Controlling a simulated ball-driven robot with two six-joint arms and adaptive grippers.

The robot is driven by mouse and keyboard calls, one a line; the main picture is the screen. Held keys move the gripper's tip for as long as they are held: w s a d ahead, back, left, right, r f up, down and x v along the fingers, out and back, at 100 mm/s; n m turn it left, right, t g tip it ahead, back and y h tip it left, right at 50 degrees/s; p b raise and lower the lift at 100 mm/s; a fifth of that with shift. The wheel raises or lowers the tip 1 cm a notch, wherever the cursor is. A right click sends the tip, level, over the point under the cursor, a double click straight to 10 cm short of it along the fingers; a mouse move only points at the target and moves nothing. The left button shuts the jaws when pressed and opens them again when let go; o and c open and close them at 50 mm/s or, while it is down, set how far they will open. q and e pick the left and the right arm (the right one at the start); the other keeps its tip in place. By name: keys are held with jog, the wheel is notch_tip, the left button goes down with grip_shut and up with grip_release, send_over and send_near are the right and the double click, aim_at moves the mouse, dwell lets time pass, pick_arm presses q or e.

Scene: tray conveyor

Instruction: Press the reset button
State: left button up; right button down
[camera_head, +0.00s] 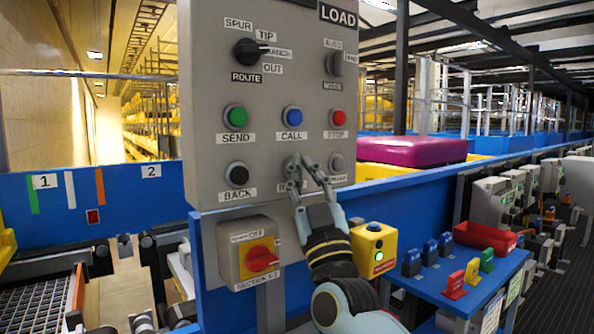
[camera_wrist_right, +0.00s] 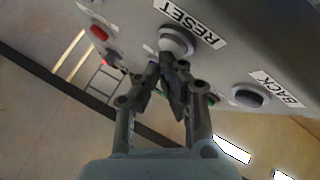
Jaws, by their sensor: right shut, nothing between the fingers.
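The grey control panel (camera_head: 205,90) fills the middle of the head view. My right gripper (camera_head: 298,162) is shut and empty in front of its lower row of buttons. It hides the reset button and most of its label in the head view. In the right wrist view the pale, round reset button (camera_wrist_right: 176,40) shows beside the RESET label (camera_wrist_right: 190,22). The shut fingertips (camera_wrist_right: 168,62) are right at the button's edge; I cannot tell whether they touch it. My left gripper is not in view.
The black BACK button (camera_head: 237,175) is left of the gripper, the blue CALL button (camera_head: 292,116) above it. A red rotary switch (camera_head: 262,258) sits below the panel.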

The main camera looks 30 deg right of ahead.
jog(key=shift+w, duration=0.3)
jog(key=shift+s, duration=0.15)
dwell(0.5)
jog(key=shift+s+p, duration=0.55)
jog(key=shift+s, duration=0.25)
jog(key=shift+s, duration=0.1)
jog(key=s, duration=0.1)
jog(key=s+p, duration=0.1)
jog(key=s, duration=0.1)
jog(key=s+p, duration=0.1)
jog(key=shift+s+d, duration=0.25)
jog(key=shift+s, duration=0.15)
dwell(0.3)
